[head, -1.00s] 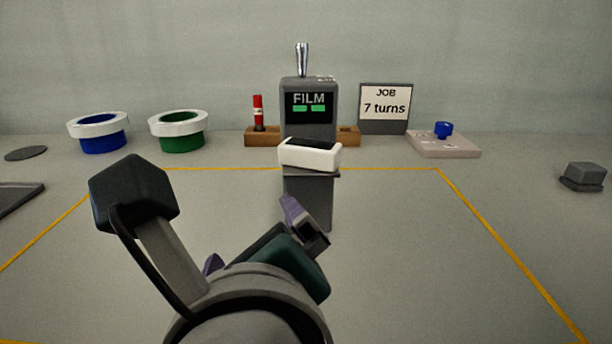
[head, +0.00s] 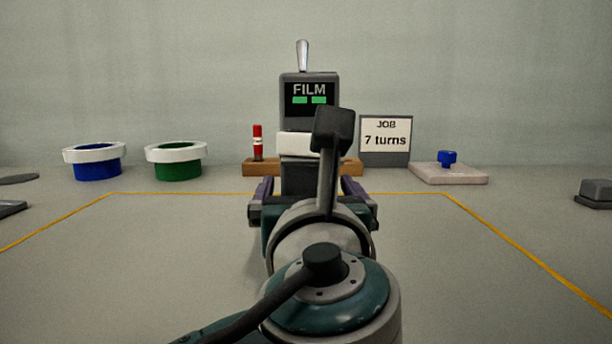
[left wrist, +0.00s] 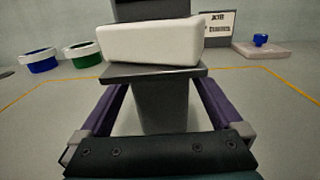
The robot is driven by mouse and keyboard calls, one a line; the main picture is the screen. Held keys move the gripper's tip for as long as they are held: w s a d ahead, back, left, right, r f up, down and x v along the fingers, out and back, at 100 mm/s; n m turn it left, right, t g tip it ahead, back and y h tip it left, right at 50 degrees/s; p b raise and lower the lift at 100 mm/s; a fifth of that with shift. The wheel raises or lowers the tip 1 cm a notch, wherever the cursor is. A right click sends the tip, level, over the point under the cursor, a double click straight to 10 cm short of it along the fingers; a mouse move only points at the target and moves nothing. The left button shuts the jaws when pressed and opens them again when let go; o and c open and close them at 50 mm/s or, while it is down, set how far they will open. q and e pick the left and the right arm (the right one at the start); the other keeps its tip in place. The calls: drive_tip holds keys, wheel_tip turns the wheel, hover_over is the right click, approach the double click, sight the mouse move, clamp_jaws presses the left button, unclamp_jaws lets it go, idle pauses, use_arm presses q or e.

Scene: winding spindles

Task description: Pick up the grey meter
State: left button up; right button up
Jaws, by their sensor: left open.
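The grey meter (head: 290,103), a tall grey body with a screen reading FILM and two green bars, stands upright at the middle of the table. A silver lever (head: 302,56) rises from its top. A white block (head: 296,144) juts from its front, with a dark ledge (left wrist: 150,73) under it in the left wrist view. My left gripper (head: 312,192) is open, low in front of the meter. In the left wrist view its purple fingers lie on either side of the grey lower column (left wrist: 160,105), with gaps visible. My arm hides part of the meter. My right gripper is not in view.
A wooden rack (head: 350,167) with a red cylinder (head: 258,143) stands behind. Blue (head: 97,170) and green (head: 178,171) spools are at left. A JOB 7 turns sign (head: 386,135) and a pale plate with a blue knob (head: 447,174) are at right. Yellow lines mark clear table.

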use_arm(q)
drive_tip(key=shift+w, duration=0.45)
drive_tip(key=shift+c, duration=0.2)
drive_tip(key=c, duration=1.5)
